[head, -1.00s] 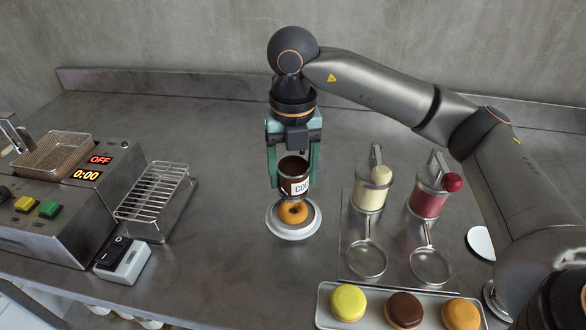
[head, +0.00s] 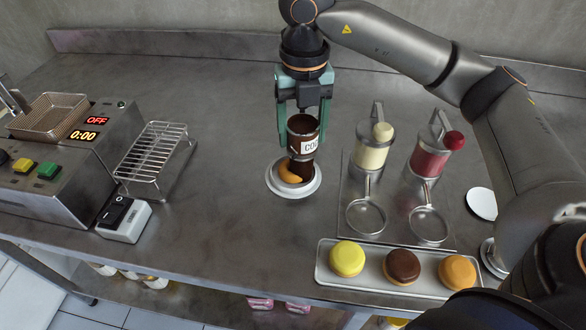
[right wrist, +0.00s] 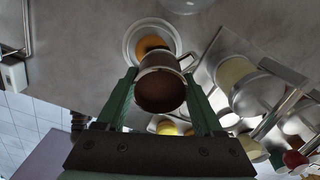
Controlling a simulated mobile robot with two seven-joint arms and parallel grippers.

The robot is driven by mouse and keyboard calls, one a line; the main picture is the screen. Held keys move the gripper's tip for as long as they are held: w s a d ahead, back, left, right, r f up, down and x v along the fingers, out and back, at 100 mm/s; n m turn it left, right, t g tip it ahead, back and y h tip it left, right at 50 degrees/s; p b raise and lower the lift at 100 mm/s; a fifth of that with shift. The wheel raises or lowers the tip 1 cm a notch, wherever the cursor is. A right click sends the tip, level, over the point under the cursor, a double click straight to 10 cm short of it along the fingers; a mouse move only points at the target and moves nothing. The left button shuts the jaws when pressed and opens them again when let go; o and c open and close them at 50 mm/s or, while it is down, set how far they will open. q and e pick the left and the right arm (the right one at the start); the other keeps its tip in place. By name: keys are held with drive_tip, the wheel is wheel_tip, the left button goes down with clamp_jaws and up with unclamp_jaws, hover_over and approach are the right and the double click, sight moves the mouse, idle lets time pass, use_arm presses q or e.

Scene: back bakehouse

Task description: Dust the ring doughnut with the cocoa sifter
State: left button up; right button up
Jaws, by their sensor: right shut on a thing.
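My right gripper (head: 304,122) is shut on the cocoa sifter (head: 303,130), a brown can with a partly seen white label. It holds the sifter above the ring doughnut (head: 288,174), which sits on a small white plate (head: 293,192). A dark brown column, seemingly falling cocoa, reaches from the sifter's underside to the doughnut's right part and hides it. In the right wrist view the sifter (right wrist: 161,92) is between my fingers, brown inside, with the doughnut (right wrist: 151,44) partly showing beyond it. My left gripper is not in view.
Right of the plate, sifters with cream (head: 370,155) and red (head: 430,158) contents stand on a metal tray, with two small strainers in front. A tray (head: 323,270) of yellow, brown and orange cakes lies nearer. A wire rack (head: 152,152) and fryer (head: 70,165) are left. Counter behind is clear.

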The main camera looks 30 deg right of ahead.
drive_tip(key=w+a, duration=0.2)
drive_tip(key=shift+a+p, duration=0.35)
drive_tip(key=shift+s+d+b, duration=0.25)
drive_tip(key=shift+s+d, duration=0.25)
drive_tip(key=shift+d, duration=0.2)
drive_tip(key=shift+s+d+b, duration=0.2)
drive_tip(key=shift+s+d, duration=0.3)
drive_tip(key=shift+d, duration=0.2)
drive_tip(key=shift+w+a+p, duration=0.2)
drive_tip(key=shift+w+a, duration=0.3)
drive_tip(key=shift+a, duration=0.2)
drive_tip(key=shift+w+a+p, duration=0.2)
drive_tip(key=shift+w+a, duration=0.3)
drive_tip(key=shift+a, duration=0.2)
drive_tip(key=shift+d, duration=0.2)
drive_tip(key=shift+s+d+b, duration=0.45)
drive_tip(key=shift+s+d, duration=0.6)
drive_tip(key=shift+d, duration=0.15)
drive_tip(key=shift+w+a+p, duration=0.4)
drive_tip(key=shift+w+a, duration=0.7)
drive_tip(key=shift+a, duration=0.3)
drive_tip(key=shift+d, duration=0.1)
